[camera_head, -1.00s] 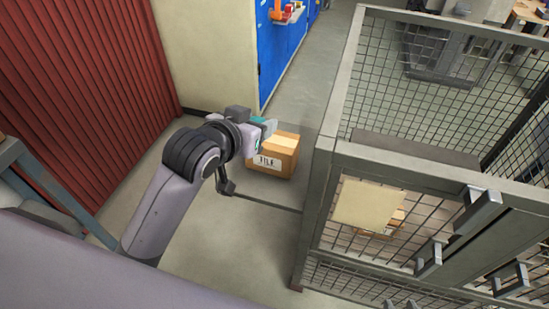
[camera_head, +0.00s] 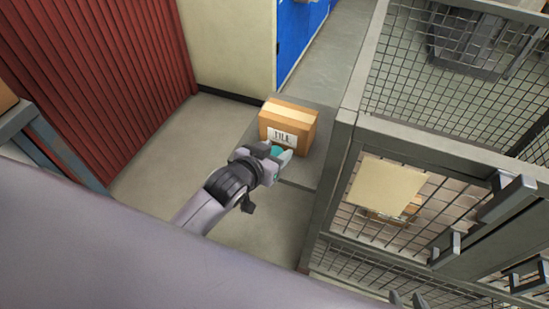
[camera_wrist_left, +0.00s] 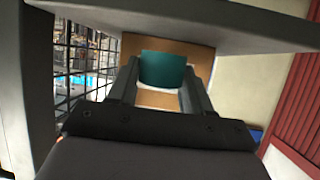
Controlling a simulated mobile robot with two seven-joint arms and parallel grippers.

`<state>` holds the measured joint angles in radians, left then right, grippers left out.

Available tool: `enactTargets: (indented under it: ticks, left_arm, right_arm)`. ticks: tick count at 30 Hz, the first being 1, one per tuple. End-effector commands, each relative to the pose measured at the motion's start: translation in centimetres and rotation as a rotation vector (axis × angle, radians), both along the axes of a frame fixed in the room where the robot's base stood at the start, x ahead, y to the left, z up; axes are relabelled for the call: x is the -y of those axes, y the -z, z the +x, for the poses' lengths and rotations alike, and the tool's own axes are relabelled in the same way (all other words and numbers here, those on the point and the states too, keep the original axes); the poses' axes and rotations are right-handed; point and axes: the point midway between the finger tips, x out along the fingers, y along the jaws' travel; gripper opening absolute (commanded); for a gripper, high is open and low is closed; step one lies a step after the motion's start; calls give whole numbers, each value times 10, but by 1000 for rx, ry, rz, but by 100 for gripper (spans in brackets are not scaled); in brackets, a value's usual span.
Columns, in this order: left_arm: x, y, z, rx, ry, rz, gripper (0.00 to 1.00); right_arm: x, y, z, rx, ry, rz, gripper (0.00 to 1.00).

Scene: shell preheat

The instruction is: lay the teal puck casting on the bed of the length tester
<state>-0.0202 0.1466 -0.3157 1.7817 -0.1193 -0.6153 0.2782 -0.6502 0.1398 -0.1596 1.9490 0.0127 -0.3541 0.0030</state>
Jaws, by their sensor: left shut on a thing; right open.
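My left gripper (camera_head: 284,155) is shut on the teal puck casting (camera_head: 277,150), which shows as a small teal patch between the fingers in the head view. In the left wrist view the teal puck casting (camera_wrist_left: 163,70) sits between the two fingers of my left gripper (camera_wrist_left: 162,88), with a brown box behind it. My right gripper is not in view. I see no length tester that I can make out in these frames.
A cardboard box (camera_head: 288,126) labelled TILE stands just beyond my left gripper. A grey mesh cage (camera_head: 345,150) fills the right side. A red corrugated wall (camera_head: 95,70) is at the left, with a blue cabinet (camera_head: 300,35) at the back. Grey floor (camera_head: 150,150) is clear between.

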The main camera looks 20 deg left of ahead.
Motion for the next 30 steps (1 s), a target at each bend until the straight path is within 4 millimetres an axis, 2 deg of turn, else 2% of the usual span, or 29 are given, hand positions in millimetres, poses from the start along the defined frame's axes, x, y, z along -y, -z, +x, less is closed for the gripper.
enactTargets:
  ticks: [1,4,16,17,19,30]
  left_arm:
    - [0,10,0,-1,0,-1,16]
    - [0,19,0,0,0,-2,16]
    - [0,23,0,2,0,-2,16]
    - [0,24,0,1,0,-1,53]
    - [0,23,0,1,0,-1,75]
    - [0,18,0,1,0,0,75]
  right_arm:
    - [0,4,0,-1,1,1,43]
    - [0,5,0,-4,1,2,43]
    - [-1,2,2,4,0,6,43]
    - [-1,1,2,4,0,6,43]
    - [-2,1,2,3,0,6,43]
    - [-2,-1,2,3,-1,6,43]
